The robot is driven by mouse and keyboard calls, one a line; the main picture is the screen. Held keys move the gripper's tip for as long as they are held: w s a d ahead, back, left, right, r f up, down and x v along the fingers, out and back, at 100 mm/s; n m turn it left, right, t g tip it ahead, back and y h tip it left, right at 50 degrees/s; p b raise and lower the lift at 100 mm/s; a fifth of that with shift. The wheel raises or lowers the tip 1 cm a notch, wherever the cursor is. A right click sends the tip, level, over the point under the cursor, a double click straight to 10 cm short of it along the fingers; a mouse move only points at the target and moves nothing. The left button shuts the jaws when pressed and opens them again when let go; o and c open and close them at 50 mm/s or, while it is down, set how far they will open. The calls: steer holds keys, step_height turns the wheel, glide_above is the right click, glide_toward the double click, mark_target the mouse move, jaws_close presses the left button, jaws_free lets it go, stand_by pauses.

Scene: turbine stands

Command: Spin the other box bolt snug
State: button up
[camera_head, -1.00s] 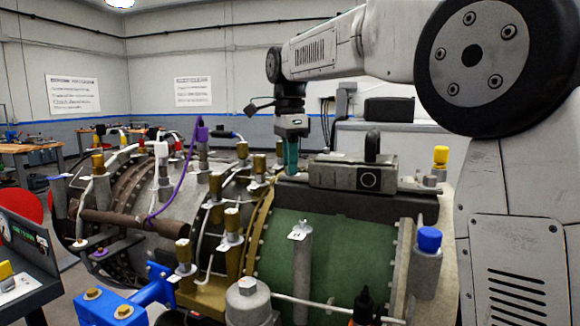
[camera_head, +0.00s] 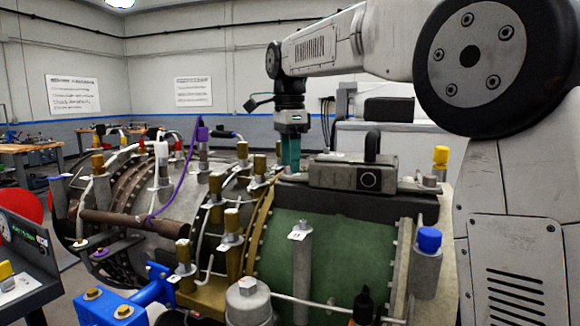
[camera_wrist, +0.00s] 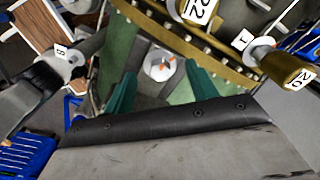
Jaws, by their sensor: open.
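The grey box (camera_head: 352,174) with a black top handle sits on the green casing (camera_head: 335,245). One box bolt (camera_head: 430,181) shows at the box's right end. Another silver, round-headed bolt with orange marks (camera_wrist: 160,65) shows in the wrist view beside the box's dark edge (camera_wrist: 165,120). My gripper (camera_head: 290,166) points down at the box's left end. In the wrist view my gripper (camera_wrist: 161,76) has its teal fingers apart, one on each side of that bolt, with gaps. Whether the fingertips reach down to bolt level, I cannot tell. In the head view the fingers hide this bolt.
Brass-coloured fittings (camera_head: 260,163) stand close left of my gripper; numbered ones (camera_wrist: 285,70) show in the wrist view. A yellow-capped post (camera_head: 440,158) and a blue-capped post (camera_head: 429,240) stand at the right. A purple cable (camera_head: 178,180) loops at the left.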

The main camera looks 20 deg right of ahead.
steer(key=shift+r, duration=2.05)
